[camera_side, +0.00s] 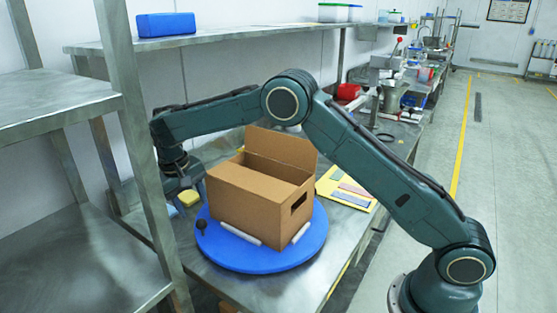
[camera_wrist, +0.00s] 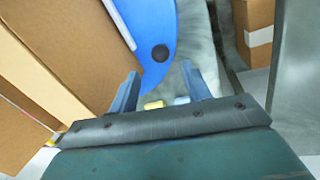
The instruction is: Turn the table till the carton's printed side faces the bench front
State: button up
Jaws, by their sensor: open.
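The blue round table (camera_side: 262,258) lies on the metal bench and bears the open brown carton (camera_side: 245,205). The two carton sides in the side view show no print; the right one has a dark hand hole. The other sides are hidden. A black knob (camera_side: 201,226) stands at the table's left rim. My gripper (camera_side: 187,190) is open and empty, pointing down behind the table's left edge. In the wrist view the knob (camera_wrist: 160,53) lies just ahead of the space between my fingertips (camera_wrist: 160,75), apart from both fingers. The carton (camera_wrist: 70,50) fills the left there.
White bars (camera_side: 241,234) lie on the table along the carton's base. A yellow block (camera_side: 189,198) is beside my gripper. A metal rack (camera_side: 135,130) stands close on the left. A yellow sheet with coloured strips (camera_side: 347,188) lies right of the carton.

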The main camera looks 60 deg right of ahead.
aim_at(200, 220)
jog(key=f, duration=0.2)
jog(key=d+f, duration=0.1)
jog(key=f, duration=0.5)
jog(key=shift+s+d+f, duration=0.15)
jog(key=shift+d+f, duration=0.1)
jog(key=shift+d, duration=0.05)
grip_shut()
